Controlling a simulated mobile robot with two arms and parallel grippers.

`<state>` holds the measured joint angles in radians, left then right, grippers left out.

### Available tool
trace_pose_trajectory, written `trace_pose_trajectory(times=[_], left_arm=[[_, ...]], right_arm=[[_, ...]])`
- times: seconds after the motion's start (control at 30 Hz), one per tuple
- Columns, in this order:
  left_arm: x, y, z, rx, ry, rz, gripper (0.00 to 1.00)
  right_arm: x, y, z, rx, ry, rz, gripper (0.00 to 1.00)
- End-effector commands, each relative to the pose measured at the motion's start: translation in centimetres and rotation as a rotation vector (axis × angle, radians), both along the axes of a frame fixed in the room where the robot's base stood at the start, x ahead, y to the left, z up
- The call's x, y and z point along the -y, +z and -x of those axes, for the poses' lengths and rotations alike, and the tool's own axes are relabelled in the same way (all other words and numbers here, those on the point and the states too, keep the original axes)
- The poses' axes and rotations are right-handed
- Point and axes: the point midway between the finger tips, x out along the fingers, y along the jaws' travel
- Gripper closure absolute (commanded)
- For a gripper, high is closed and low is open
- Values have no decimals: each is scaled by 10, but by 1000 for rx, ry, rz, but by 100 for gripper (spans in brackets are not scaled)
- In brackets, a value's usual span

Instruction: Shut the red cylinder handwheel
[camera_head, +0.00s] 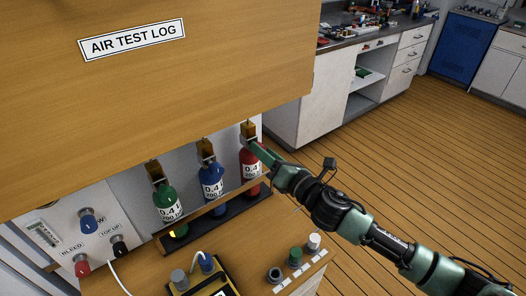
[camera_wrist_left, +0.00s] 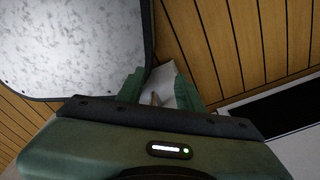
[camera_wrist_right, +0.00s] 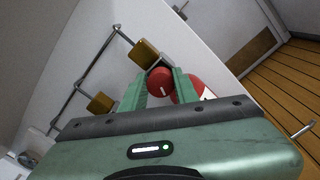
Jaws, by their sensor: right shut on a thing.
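The red cylinder (camera_head: 250,162) stands at the right end of a row with a blue cylinder (camera_head: 212,182) and a green cylinder (camera_head: 167,203). My right gripper (camera_head: 262,150) reaches its top from the right. In the right wrist view, the round red handwheel (camera_wrist_right: 160,80) with a white mark sits between my right fingers, which are shut on it. Part of the red cylinder (camera_wrist_right: 188,88) shows behind the right finger. In the head view the handwheel is hidden by the gripper. My left gripper (camera_wrist_left: 158,88) shows only in its wrist view, with fingers apart and nothing between them.
A wooden board labelled AIR TEST LOG (camera_head: 132,40) hangs above the cylinders. A panel with BLEED and TOP UP knobs (camera_head: 119,245) is at lower left. Several caps (camera_head: 295,257) sit on the front surface. Brass valve blocks (camera_wrist_right: 144,54) and piping are near the right gripper.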

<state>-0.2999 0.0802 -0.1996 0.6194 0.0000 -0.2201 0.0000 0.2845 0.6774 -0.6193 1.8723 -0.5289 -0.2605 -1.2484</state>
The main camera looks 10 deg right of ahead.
Motion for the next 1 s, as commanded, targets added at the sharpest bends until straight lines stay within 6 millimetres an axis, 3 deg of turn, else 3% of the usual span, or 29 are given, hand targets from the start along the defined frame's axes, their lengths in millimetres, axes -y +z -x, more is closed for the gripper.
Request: trace_pose_trajectory(times=[1.0], left_arm=[[0,19,0,0,-1,1,64]], right_arm=[[2,-1,-1,-366,-4,-896,100]])
